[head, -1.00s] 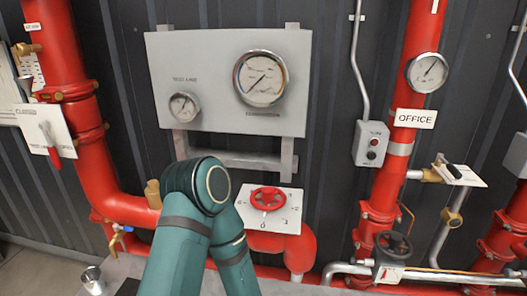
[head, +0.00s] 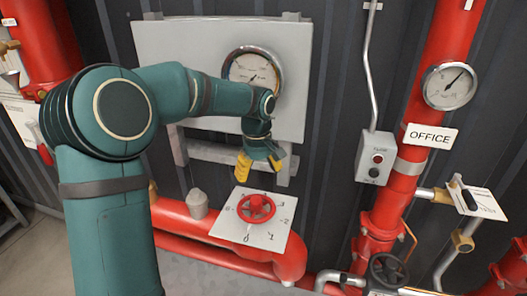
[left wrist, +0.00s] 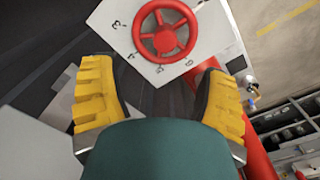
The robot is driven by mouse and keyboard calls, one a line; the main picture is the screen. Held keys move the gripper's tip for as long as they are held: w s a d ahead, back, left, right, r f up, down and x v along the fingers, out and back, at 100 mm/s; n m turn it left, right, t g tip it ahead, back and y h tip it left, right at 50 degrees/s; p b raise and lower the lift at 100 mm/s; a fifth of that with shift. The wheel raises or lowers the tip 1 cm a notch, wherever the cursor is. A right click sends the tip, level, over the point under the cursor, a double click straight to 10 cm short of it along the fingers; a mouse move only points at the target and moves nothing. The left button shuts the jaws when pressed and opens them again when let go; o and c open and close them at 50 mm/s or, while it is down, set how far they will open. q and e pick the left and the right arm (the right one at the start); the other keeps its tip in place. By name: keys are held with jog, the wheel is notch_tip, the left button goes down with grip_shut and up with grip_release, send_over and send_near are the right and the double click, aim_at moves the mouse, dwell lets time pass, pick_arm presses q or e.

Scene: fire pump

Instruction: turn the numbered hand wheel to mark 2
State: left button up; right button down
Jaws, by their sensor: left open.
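The red hand wheel (head: 256,208) sits on a white numbered plate (head: 226,227) on top of the red pipe, low in the middle of the head view. In the left wrist view the wheel (left wrist: 165,31) shows at the top with part of its plate (left wrist: 113,17) and some marks. Which mark the wheel points to is too small to tell. My left gripper (head: 262,166) has yellow fingers and hangs above the wheel, apart from it. In the left wrist view its fingers (left wrist: 160,100) are spread with nothing between them. My right gripper is not seen.
A grey panel with a large gauge (head: 252,74) stands behind my left arm. A grey cap (head: 197,203) stands left of the plate.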

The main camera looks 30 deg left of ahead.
aim_at(256, 200)
pick_arm(q)
jog(key=shift+n, duration=0.3)
jog(key=f, duration=0.8)
jog(key=a+f, duration=0.1)
jog(key=f, duration=0.2)
jog(key=shift+s+f+b, duration=0.1)
jog(key=shift+f+b, duration=0.25)
jog(key=shift+f, duration=0.05)
